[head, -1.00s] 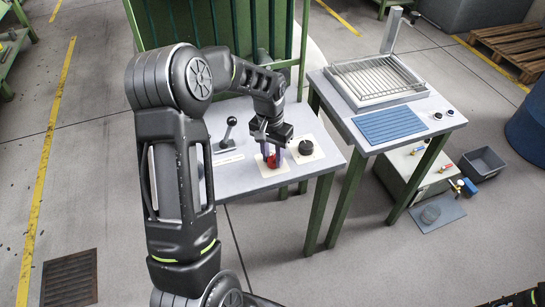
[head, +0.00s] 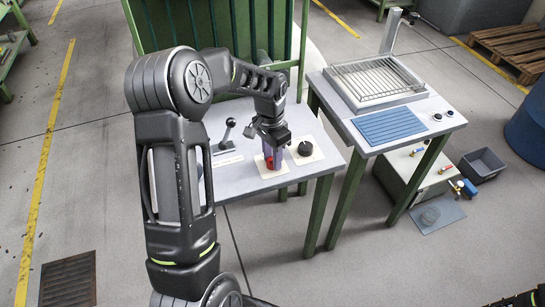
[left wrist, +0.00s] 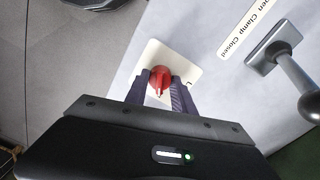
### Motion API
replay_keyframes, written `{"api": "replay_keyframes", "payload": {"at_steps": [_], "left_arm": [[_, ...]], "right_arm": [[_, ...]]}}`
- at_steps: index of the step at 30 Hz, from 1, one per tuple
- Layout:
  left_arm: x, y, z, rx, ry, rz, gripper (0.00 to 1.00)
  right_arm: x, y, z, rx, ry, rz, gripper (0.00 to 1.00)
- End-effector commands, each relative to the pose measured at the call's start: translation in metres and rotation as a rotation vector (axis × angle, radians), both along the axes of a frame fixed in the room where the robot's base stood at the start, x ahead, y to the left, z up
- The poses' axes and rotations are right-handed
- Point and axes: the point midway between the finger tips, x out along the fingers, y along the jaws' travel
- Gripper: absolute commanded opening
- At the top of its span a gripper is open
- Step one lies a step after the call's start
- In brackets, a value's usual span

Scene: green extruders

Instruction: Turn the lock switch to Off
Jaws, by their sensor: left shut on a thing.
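The red lock switch (left wrist: 160,80) sits on a pale square plate (left wrist: 190,70) on the grey table. In the head view the red switch (head: 269,161) is partly hidden by my left gripper (head: 272,160). In the left wrist view my left gripper (left wrist: 160,93) has its two purple fingers on either side of the red knob, shut on it. The plate's lettering is mostly hidden. My right gripper is not in view.
A black round knob (head: 305,148) on its own plate is just right of the switch. A clamp lever with a dark ball (head: 230,123) stands to the left, with a label strip. A second table (head: 430,122) with a wire rack is at the right.

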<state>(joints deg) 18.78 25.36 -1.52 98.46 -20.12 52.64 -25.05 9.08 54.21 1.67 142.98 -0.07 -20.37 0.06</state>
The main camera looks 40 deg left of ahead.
Motion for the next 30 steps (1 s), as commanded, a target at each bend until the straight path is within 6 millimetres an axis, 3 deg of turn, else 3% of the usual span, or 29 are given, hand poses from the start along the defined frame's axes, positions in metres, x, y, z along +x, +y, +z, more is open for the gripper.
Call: {"api": "replay_keyframes", "payload": {"at_steps": [2, 3, 10, 20, 30], "left_arm": [[0.001, 0.0, 0.001, 0.0, -0.002, -0.001, 0.0], [0.001, 0.0, 0.001, 0.0, -0.002, -0.001, 0.32], [0.0, 0.0, 0.0, 0.001, -0.001, 0.0, 0.51], [0.0, 0.0, 0.003, 0.001, -0.001, 0.001, 0.52], [0.002, 0.003, 0.049, 0.001, -0.006, 0.0, 0.52]], "right_arm": [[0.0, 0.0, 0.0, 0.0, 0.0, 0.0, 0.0], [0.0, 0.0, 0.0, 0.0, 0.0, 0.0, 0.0], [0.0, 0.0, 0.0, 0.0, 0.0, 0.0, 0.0], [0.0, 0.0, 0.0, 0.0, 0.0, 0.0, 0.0], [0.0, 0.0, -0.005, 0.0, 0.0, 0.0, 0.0]]}}
